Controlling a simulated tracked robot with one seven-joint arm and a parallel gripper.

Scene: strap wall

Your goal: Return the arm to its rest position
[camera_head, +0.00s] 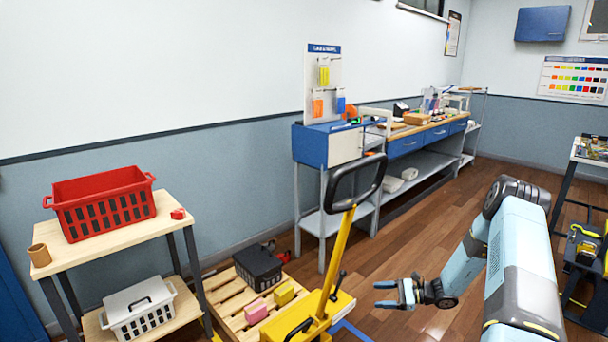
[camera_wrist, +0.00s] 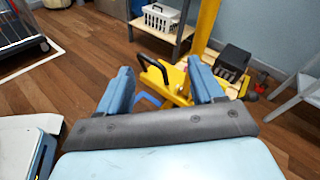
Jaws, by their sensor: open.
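My gripper (camera_head: 386,294) is at the lower middle right of the head view, on my light blue arm, which is bent and reaches left over the wooden floor. Its two blue fingers are apart with nothing between them. In the wrist view my gripper (camera_wrist: 163,92) also shows open and empty, with the floor and part of a yellow pallet truck seen beyond the fingers. My arm's upper part fills the lower right of the head view.
The yellow pallet truck (camera_head: 338,262) with its black handle stands left of my gripper, by a wooden pallet. A shelf with a red crate (camera_head: 103,205) and a white basket (camera_head: 138,310) is further left. A workbench (camera_head: 420,140) lines the wall.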

